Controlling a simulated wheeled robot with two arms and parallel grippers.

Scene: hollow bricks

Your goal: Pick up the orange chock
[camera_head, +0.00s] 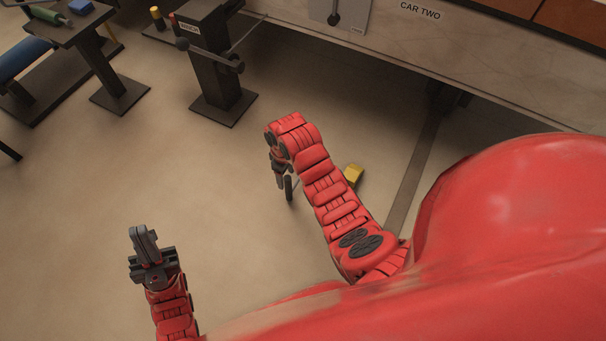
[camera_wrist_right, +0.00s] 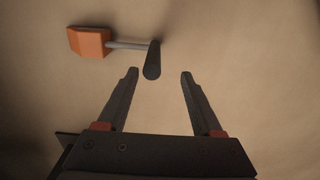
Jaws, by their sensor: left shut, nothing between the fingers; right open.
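The orange chock (camera_wrist_right: 89,42) is a small orange block at the upper left of the right wrist view. A thin grey rod (camera_wrist_right: 128,45) joins it to a dark upright handle (camera_wrist_right: 152,60). My right gripper (camera_wrist_right: 160,75) is open, and the handle's near end shows in the gap between its fingertips, closer to the left finger. I cannot tell whether they touch. In the head view my right gripper (camera_head: 279,178) points down beside the dark handle (camera_head: 288,188); the orange block is not clearly seen there. My left gripper (camera_head: 145,245) is shut and empty, over bare floor.
A pale wall marked CAR TWO (camera_head: 480,48) runs along the upper right. The middle floor is clear.

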